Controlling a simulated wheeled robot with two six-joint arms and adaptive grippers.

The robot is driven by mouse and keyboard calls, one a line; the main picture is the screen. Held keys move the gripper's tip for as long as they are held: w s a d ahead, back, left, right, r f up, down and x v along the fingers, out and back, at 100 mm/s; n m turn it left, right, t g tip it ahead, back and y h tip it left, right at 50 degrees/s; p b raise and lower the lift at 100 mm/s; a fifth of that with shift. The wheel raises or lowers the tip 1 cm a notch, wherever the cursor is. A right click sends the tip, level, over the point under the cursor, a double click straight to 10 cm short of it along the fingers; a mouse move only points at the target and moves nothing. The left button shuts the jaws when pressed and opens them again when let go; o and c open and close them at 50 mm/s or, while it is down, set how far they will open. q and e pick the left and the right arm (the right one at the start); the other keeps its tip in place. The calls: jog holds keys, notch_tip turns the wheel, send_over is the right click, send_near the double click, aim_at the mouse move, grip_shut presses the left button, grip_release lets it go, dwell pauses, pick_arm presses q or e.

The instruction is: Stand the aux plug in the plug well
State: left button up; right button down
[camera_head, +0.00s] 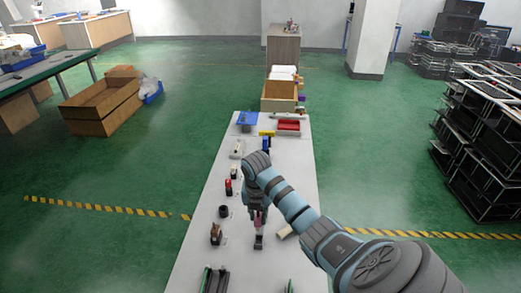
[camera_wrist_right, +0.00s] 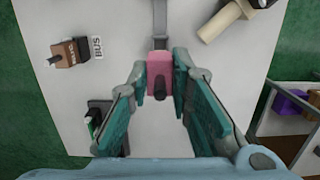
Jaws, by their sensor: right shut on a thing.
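My right gripper (camera_head: 257,222) is low over the near middle of the white table. In the wrist view its fingers (camera_wrist_right: 159,92) are closed around a pink block (camera_wrist_right: 158,64) with a dark round pin towards the camera. The pink block looks like the aux plug, but I can read no label on it. A grey strip (camera_wrist_right: 160,18) shows beyond the block; I cannot tell whether they touch. A dark round cup-like piece (camera_head: 224,211) stands left of the gripper and may be the plug well; I cannot be sure. My left gripper is out of view.
A tan cylinder (camera_wrist_right: 220,23) lies to the right. Dark rails (camera_head: 214,281) are at the near edge. Red pieces (camera_head: 229,187), a blue bin (camera_head: 246,119) and a red tray (camera_head: 289,126) stand farther back.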

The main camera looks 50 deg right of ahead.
aim_at(258, 217)
notch_tip(258, 217, down, 3)
jog(key=shift+s+f, duration=0.1)
notch_tip(258, 217, down, 6)
jog(key=b, duration=0.5)
jog(key=shift+b, duration=0.4)
jog(key=shift+r+p, duration=0.3)
jog(key=shift+r, duration=0.05)
jog(key=shift+f, duration=0.15)
jog(key=c, duration=1.9)
grip_release()
jog(key=shift+f, duration=0.15)
jog(key=o, duration=0.4)
jog(key=shift+o, duration=0.2)
